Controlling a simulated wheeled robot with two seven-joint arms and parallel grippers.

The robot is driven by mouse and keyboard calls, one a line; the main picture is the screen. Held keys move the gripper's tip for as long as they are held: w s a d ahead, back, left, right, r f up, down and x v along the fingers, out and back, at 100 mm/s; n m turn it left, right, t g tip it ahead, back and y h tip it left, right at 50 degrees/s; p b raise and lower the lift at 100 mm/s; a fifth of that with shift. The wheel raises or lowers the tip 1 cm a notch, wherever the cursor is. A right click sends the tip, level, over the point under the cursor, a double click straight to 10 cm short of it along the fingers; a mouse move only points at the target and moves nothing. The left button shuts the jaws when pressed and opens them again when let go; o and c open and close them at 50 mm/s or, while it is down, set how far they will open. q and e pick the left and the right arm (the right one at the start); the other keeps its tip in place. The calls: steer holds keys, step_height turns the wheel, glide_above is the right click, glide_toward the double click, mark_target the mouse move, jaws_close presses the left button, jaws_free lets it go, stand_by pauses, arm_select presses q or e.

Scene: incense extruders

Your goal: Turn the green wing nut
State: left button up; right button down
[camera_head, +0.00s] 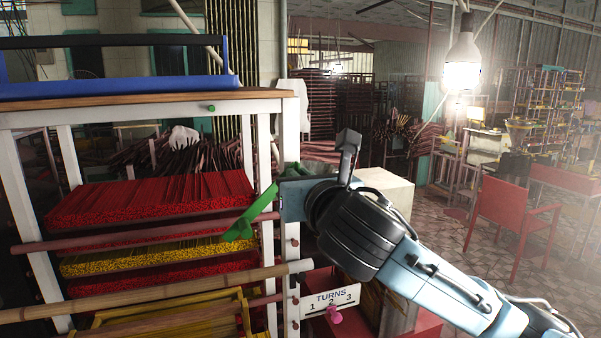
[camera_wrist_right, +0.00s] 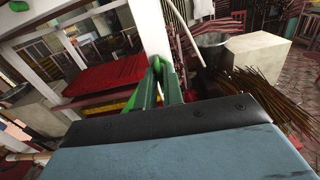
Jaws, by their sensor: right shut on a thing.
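The green wing nut (camera_head: 250,215) is at the right front post of the white rack in the head view. Its long wing slants down and to the left. Bright green parts of it also show past the fingers in the right wrist view (camera_wrist_right: 156,63). My right gripper (camera_head: 288,192) reaches in from the right and is shut on the wing nut. Its two fingers (camera_wrist_right: 159,88) are close together in the wrist view. The gripper hides the nut's middle. My left gripper is not in view.
A white sign (camera_head: 330,299) reading TURNS 1 2 3 is below the gripper, with a magenta marker (camera_head: 334,315) under it, near 2 and 3. A red chair (camera_head: 512,215) stands far right.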

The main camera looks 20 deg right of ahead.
steer(key=shift+m+p, duration=3.5)
steer(key=shift+m, duration=4.8)
steer(key=c, duration=1.5)
jaws_free()
